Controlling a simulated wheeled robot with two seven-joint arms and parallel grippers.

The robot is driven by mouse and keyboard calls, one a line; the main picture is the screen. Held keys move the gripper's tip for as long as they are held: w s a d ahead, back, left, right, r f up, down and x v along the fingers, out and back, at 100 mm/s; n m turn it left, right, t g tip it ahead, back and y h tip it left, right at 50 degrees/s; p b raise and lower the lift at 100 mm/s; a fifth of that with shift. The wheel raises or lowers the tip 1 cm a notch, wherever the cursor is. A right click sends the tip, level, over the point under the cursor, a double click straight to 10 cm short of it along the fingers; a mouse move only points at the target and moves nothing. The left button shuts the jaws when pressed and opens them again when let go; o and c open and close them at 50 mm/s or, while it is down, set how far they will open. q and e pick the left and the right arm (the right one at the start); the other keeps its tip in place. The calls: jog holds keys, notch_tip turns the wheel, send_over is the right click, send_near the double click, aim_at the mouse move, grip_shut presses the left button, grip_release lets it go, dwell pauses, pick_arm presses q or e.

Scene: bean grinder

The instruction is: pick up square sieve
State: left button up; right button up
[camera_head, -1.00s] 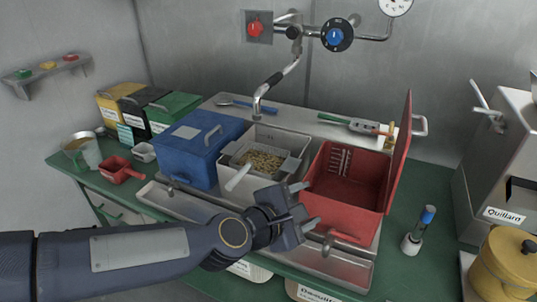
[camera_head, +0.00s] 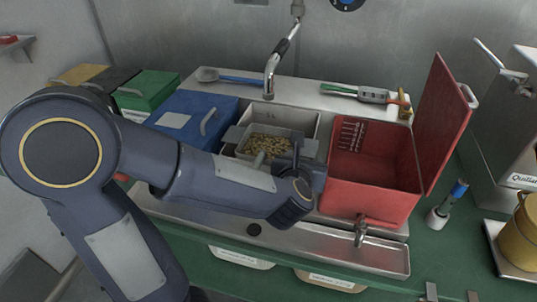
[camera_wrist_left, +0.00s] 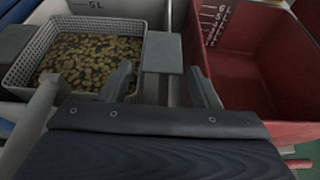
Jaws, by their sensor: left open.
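The square sieve (camera_head: 240,135) is a light grey mesh basket with beans in it, set in the white middle basin. In the left wrist view the sieve (camera_wrist_left: 139,55) is at upper left, with a flat grey tab (camera_wrist_left: 162,52) on its right side. My left gripper (camera_head: 305,168) is above the right edge of the basin and hides part of the sieve. In the wrist view its fingers (camera_wrist_left: 163,88) are apart and empty, one on either side of the tab's near end in the picture. Two grey prongs at the head view's bottom right may be my right gripper.
A red bin (camera_head: 372,196) with its lid raised stands right of the basin. A blue lidded box (camera_head: 190,118) is on the left. A metal tap (camera_head: 272,75) hangs behind the basin. A steel trough (camera_head: 330,250) runs in front.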

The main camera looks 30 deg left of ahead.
pick_arm(q)
jog(key=shift+x, duration=1.2)
jog(key=shift+s, duration=0.1)
jog(key=c, duration=1)
jog(key=shift+o, duration=0.2)
jog(key=shift+r, duration=0.15)
